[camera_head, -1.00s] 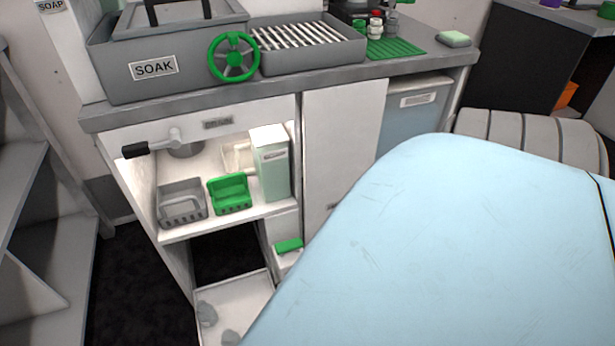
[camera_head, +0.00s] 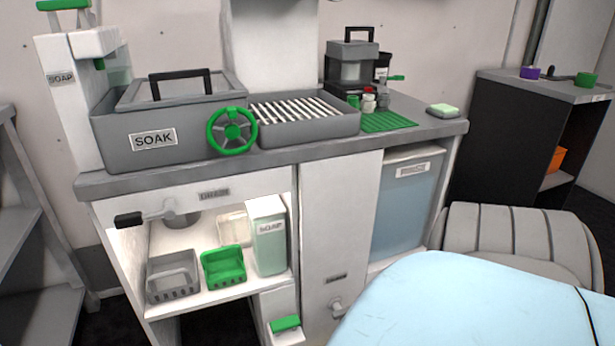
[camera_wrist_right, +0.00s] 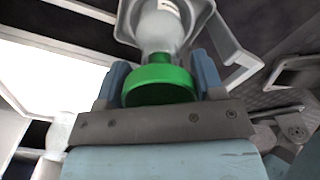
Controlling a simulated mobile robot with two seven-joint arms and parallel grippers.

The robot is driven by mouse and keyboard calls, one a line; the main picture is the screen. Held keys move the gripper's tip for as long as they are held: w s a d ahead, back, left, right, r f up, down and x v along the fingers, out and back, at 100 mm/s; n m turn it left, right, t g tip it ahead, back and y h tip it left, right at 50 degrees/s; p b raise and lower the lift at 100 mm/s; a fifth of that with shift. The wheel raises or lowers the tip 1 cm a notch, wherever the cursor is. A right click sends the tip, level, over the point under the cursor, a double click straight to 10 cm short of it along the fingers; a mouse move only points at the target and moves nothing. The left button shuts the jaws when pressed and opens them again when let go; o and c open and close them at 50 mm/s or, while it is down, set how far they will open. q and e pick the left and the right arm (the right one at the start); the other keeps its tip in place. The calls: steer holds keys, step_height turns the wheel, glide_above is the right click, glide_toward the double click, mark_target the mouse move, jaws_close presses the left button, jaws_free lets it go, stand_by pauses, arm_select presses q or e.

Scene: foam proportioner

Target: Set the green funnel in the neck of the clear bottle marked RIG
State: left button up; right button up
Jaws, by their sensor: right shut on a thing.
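In the right wrist view my right gripper (camera_wrist_right: 160,68) is shut on a round green piece, which looks like the green funnel (camera_wrist_right: 160,90), with a blue finger on each side. Its narrower end points away from the camera. Neither gripper shows in the head view.
A pale grey bracket (camera_wrist_right: 228,50) stands around the bottle. The head view shows a counter (camera_head: 400,140) with a SOAK tank (camera_head: 180,140), green wheel (camera_head: 232,130) and slatted tray (camera_head: 300,115). Below is an open shelf with a green basket (camera_head: 223,265). A black cabinet (camera_head: 500,140) stands right.

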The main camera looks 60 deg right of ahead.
steer(key=shift+p, duration=0.55)
stand_by(0.9)
steer(key=shift+f+b, duration=0.45)
steer(key=shift+f, duration=0.15)
steer(key=o, duration=0.6)
